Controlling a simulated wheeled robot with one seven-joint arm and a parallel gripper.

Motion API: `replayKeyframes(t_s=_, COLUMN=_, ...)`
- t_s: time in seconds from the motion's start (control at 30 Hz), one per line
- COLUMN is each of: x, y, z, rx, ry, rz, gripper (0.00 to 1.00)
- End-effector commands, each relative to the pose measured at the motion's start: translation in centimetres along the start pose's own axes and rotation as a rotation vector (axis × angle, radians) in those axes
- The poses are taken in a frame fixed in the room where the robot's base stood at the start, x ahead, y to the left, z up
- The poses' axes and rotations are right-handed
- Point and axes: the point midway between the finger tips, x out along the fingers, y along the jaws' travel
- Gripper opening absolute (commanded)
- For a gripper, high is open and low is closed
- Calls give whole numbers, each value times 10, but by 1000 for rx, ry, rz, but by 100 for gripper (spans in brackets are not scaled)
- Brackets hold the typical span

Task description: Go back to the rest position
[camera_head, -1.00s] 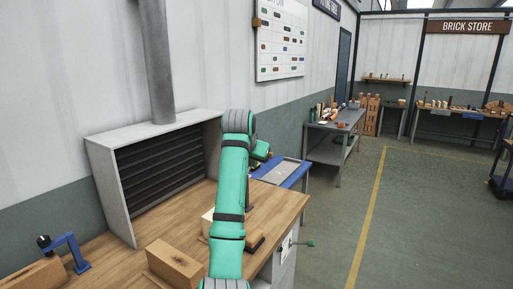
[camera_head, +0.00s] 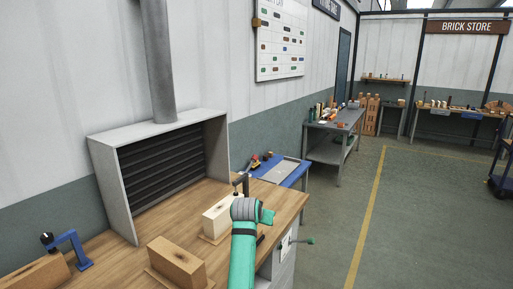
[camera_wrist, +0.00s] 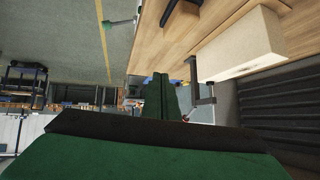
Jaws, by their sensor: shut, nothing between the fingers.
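My arm (camera_head: 243,255) rises from the bottom of the head view in front of the bench's right part. Its fingertips cannot be made out there. In the wrist view my gripper (camera_wrist: 160,97) shows its green fingers together, with nothing between them. It is clear of the bench top. A cream block (camera_head: 220,216) lies on the wooden bench (camera_head: 125,243), just left of my wrist; it also shows in the wrist view (camera_wrist: 240,45). A dark upright bracket (camera_head: 241,183) stands behind the block, and my wrist hides part of that area.
A tan block (camera_head: 176,263) and a blue clamp (camera_head: 70,250) stand on the bench, with a grey louvred hood (camera_head: 112,190) behind. A blue table (camera_head: 290,177) and a grey table (camera_head: 325,150) stand beyond. The floor (camera_head: 430,210) at right is open.

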Motion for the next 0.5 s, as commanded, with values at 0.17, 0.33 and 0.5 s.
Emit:
replayKeyframes(t_s=0.17, x=32, y=26, z=74, rx=-45, ry=34, rz=-1, gripper=0)
replayKeyframes(t_s=0.33, x=47, y=48, z=140, rx=-85, ry=69, rz=-9, gripper=0)
replayKeyframes(t_s=0.5, x=51, y=71, z=205, rx=-124, ry=103, rz=-21, gripper=0)
